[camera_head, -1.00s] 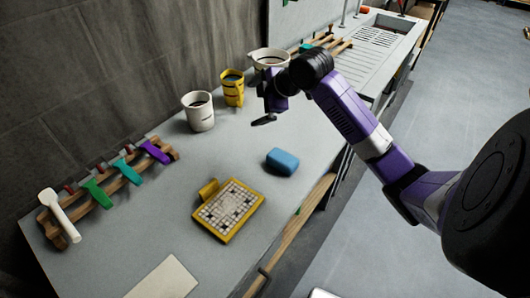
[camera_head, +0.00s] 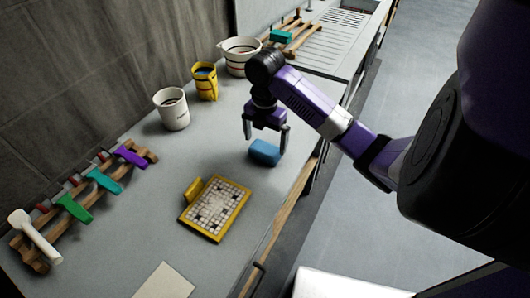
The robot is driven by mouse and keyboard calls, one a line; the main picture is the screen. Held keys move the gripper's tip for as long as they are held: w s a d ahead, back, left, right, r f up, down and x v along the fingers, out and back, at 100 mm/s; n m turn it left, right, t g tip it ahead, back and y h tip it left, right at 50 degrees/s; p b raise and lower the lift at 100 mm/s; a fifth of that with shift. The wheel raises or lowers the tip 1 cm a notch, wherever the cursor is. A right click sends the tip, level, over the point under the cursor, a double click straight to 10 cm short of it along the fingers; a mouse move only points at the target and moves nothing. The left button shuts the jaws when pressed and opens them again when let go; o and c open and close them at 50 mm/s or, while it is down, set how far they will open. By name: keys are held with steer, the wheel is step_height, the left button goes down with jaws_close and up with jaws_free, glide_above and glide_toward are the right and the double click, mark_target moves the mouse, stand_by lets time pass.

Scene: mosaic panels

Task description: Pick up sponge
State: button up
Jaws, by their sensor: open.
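The sponge (camera_head: 264,153) is a blue block lying on the grey counter, right of the middle, near the counter's front edge. My gripper (camera_head: 265,144) is open and points down, its two dark fingers apart. In the picture its right fingertip overlaps the sponge's upper right side, and its left finger is left of and above the sponge. I cannot tell whether either finger touches the sponge. Nothing shows between the fingers above it.
A yellow-framed mosaic panel (camera_head: 215,208) lies nearer on the counter. A white bucket (camera_head: 172,110), a yellow cup (camera_head: 205,82) and a white bowl (camera_head: 239,56) stand behind. A wooden rack (camera_head: 84,204) with coloured-handled tools is at left. The counter around the sponge is clear.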

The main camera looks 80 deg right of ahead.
mark_target(265, 148)
steer(key=shift+a+f, duration=0.15)
steer(key=shift+f, duration=1.8)
steer(key=c, duration=1.1)
steer(key=shift+o, duration=0.2)
steer(key=shift+r, duration=0.1)
step_height(265, 148, up, 20)
steer(key=p, duration=0.2)
